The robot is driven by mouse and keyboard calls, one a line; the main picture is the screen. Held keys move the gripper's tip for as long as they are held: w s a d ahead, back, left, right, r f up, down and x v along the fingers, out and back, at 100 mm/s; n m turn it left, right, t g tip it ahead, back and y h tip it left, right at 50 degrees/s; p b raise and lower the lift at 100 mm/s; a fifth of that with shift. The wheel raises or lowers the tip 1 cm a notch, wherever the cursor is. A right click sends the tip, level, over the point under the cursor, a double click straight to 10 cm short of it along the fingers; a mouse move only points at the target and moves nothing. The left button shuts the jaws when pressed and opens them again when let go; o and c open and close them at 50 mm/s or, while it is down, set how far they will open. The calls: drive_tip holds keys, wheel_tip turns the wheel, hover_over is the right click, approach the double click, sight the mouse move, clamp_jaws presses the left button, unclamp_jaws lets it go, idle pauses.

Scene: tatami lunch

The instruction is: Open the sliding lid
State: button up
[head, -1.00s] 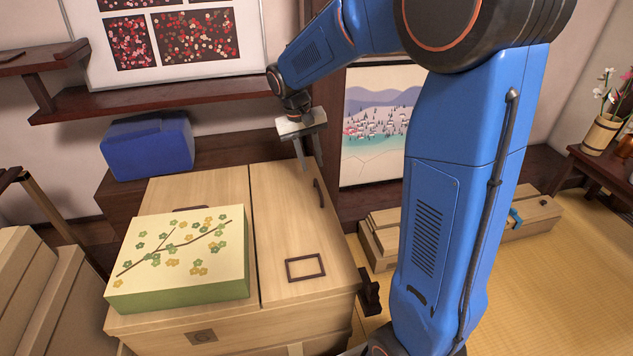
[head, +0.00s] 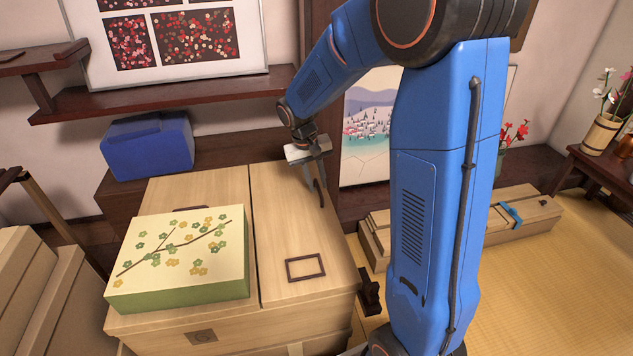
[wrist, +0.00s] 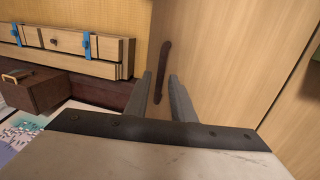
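The light wood chest has two lid panels on top, a left panel (head: 218,185) and a right panel (head: 290,225), split by a dark seam. The right panel bears a dark bar handle (head: 320,194) near its far right edge and a dark rectangular frame (head: 305,268) nearer the front. My gripper (head: 315,184) is low over the far end of the right panel, at the bar handle. In the wrist view its two fingers (wrist: 161,78) stand apart, with the handle (wrist: 164,62) lined up in the gap ahead. I cannot tell whether they touch it.
A blue bundle (head: 148,146) lies behind the chest at left. A long wooden box (head: 525,215) lies on the tatami at right. A dark shelf (head: 160,103) runs above.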

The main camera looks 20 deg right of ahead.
clamp_jaws()
drive_tip(key=shift+d, duration=0.1)
drive_tip(key=s+d, duration=0.2)
drive_tip(key=d, duration=0.8)
drive_tip(key=s+d, duration=0.1)
drive_tip(key=d, duration=0.9)
drive_tip(key=shift+s, duration=0.4)
drive_tip(key=shift+o, duration=1.6)
unclamp_jaws()
drive_tip(key=a+r, duration=0.3)
drive_tip(key=r, duration=1.4)
drive_tip(key=shift+w+a, duration=0.2)
drive_tip(key=shift+w, duration=0.15)
drive_tip(key=shift+s+a+r, duration=0.1)
